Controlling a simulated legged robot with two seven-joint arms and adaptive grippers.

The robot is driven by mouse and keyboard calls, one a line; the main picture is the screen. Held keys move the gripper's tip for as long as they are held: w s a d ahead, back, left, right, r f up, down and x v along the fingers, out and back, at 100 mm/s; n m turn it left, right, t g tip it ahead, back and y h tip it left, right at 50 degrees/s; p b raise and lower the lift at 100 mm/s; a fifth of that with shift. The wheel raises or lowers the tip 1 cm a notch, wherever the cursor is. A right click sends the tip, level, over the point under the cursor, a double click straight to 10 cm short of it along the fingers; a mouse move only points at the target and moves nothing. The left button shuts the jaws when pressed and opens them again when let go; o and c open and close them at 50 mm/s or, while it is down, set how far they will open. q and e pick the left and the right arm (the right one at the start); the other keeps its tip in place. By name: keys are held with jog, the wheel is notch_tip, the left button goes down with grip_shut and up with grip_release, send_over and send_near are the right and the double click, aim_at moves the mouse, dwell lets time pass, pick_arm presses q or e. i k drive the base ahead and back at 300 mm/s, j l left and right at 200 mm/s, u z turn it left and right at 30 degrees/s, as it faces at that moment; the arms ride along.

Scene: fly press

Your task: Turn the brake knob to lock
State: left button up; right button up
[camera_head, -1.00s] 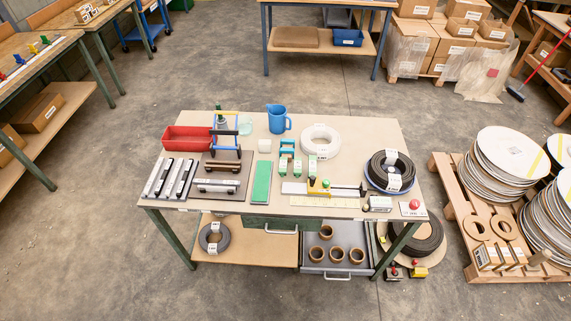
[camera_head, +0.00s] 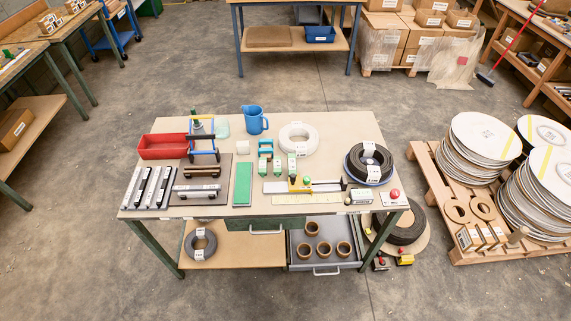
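Neither of my grippers is in view. I cannot tell for certain which part is the brake knob. A red round knob (camera_head: 395,193) sits on a small pale plate (camera_head: 396,201) at the front right corner of the workbench (camera_head: 224,120). A small green knob (camera_head: 306,180) stands by a yellow piece on a flat measuring device (camera_head: 325,186) near the front middle. Markings on both are too small to read. Their lock state cannot be told.
The bench holds a red bin (camera_head: 163,147), blue jug (camera_head: 254,120), white coil (camera_head: 297,138) and black coil (camera_head: 369,162). An open drawer (camera_head: 300,258) with several brown rings juts out in front. A pallet (camera_head: 433,195) of discs stands right.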

aim_at(395, 194)
jog(key=l+z, duration=0.1)
jog(key=z, duration=0.25)
jog(key=k+l+z, duration=0.1)
jog(key=z, duration=0.2)
jog(key=l+z, duration=0.1)
jog(key=z, duration=0.25)
